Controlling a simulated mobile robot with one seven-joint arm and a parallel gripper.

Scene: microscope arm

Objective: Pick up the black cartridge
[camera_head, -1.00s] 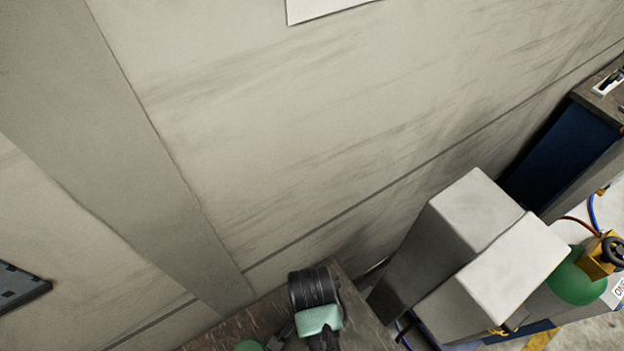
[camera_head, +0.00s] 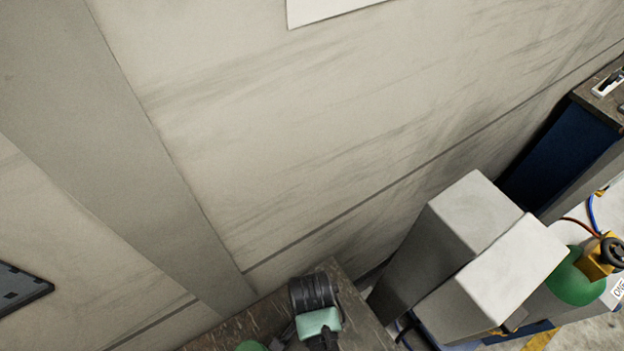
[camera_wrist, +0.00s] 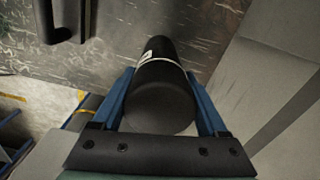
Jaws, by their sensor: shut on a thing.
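The black cartridge (camera_wrist: 160,105) is a dark cylinder with a thin white band and a small white label. In the wrist view it lies between the two blue fingers of my gripper (camera_wrist: 160,74), its rounded near end towards the palm. The fingers are shut on its sides. The far end points up the picture over a dark scratched surface (camera_wrist: 110,65); I cannot tell whether it is clear of that surface. I cannot make out the cartridge in the head view.
In the head view a brown worktop (camera_head: 245,330) bears a black ribbed round part (camera_head: 313,291) and a teal block (camera_head: 318,323). A tall grey box-like unit (camera_head: 505,270) stands to its right, by the pale wall (camera_head: 300,130). A black bar (camera_wrist: 62,25) shows in the wrist view.

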